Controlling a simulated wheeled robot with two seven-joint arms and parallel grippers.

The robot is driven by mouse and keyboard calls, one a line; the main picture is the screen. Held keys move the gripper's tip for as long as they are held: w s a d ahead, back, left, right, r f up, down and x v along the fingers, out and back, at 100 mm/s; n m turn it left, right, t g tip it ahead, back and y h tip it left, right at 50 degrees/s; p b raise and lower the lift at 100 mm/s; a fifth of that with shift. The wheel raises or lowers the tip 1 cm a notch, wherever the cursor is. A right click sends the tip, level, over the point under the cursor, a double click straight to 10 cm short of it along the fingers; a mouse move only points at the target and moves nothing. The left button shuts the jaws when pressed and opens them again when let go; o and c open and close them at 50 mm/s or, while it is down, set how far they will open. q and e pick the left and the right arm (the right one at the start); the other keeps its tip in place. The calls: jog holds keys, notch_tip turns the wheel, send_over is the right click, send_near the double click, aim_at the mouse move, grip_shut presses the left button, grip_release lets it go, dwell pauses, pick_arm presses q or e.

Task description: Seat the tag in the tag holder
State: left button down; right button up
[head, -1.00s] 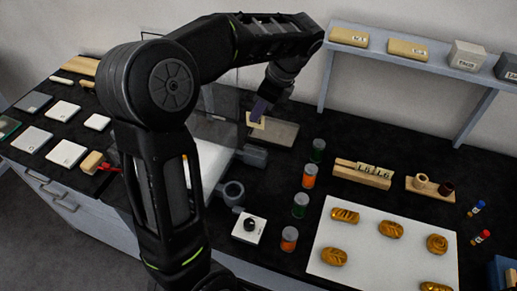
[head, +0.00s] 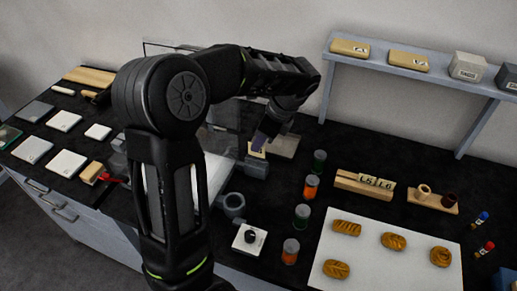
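My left gripper (head: 262,141) reaches over the back middle of the counter, fingers pointing down. It appears shut on a small cream tag (head: 257,151), which shows just below the fingertips; any marking on it is too small to read. The tag is close above or at a grey fixture (head: 254,166); I cannot tell whether they touch. A wooden tag holder (head: 350,186) stands to the right, with tags (head: 377,182) marked like L5 and L6 in it. The tag in my gripper is apart from this holder. My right gripper is out of view.
Several capped jars (head: 311,187) stand in a row between my gripper and the wooden holder. A white board (head: 372,262) with pastries lies in front. A raised shelf (head: 400,67) stands at the back right. A clear panel (head: 222,141) is partly behind my arm.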

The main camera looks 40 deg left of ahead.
aim_at(258, 157)
pick_arm(q)
jog(key=shift+f, duration=1.5)
jog(key=shift+f, duration=0.15)
jog(key=c, duration=1.7)
grip_release()
jog(key=v, duration=0.7)
jog(key=shift+d+r+b, duration=0.1)
jog(key=shift+r+b, duration=0.3)
